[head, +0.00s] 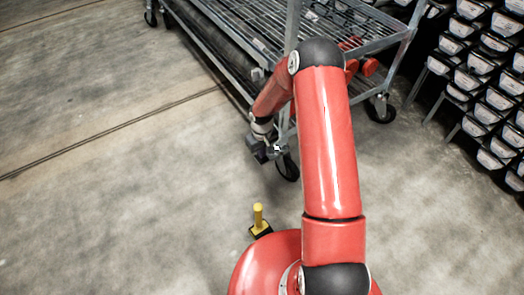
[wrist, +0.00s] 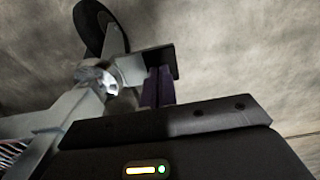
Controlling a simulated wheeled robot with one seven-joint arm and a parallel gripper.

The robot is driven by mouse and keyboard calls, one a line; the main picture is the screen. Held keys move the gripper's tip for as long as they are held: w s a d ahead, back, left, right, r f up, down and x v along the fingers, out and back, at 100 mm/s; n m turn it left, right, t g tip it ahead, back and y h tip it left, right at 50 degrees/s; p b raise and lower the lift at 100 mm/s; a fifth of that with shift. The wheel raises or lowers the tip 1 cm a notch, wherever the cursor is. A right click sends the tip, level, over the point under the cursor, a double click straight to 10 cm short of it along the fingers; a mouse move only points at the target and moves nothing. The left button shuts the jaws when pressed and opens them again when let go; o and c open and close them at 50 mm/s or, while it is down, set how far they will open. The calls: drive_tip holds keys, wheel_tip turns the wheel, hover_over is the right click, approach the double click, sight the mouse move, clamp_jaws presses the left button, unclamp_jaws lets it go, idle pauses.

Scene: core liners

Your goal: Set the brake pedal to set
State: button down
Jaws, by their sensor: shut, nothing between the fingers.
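The metal trolley (head: 240,62) has a black caster wheel (head: 287,168) at its near corner, also seen in the wrist view (wrist: 90,28). A grey bar with a dark end (wrist: 160,60) sticks out beside that wheel; it looks like the brake pedal, but its set or released position cannot be told. My gripper (head: 268,150) is low at this corner, just left of the wheel. In the wrist view its narrow dark fingers (wrist: 158,88) are shut and empty. They overlap the grey bar in the picture; whether they touch it cannot be told.
A yellow post on a black base (head: 258,218) stands near my red base. Racks of dark trays with pale labels (head: 470,50) fill the right side. Another trolley caster (head: 380,108) is at the right. The concrete floor on the left is clear.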

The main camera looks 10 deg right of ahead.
sight(258, 159)
drive_tip(key=shift+s+a+f+b, duration=0.1)
drive_tip(key=shift+a+f+b, duration=0.1)
drive_tip(key=shift+f+b, duration=0.2)
drive_tip(key=shift+a+f, duration=0.15)
drive_tip(key=shift+f, duration=0.1)
drive_tip(key=shift+s+a+f+b, duration=0.1)
drive_tip(key=shift+a+f+b, duration=0.15)
drive_tip(key=shift+f+b, duration=0.75)
idle(0.4)
drive_tip(key=shift+a+r, duration=0.1)
drive_tip(key=shift+s+a+r, duration=0.1)
drive_tip(key=shift+a+r, duration=0.05)
drive_tip(key=shift+r, duration=0.2)
drive_tip(key=s+a+r+p, duration=0.2)
drive_tip(key=a+r, duration=0.4)
drive_tip(key=r, duration=0.5)
drive_tip(key=shift+r+p, duration=0.35)
drive_tip(key=shift+p, duration=0.2)
drive_tip(key=shift+d, duration=0.1)
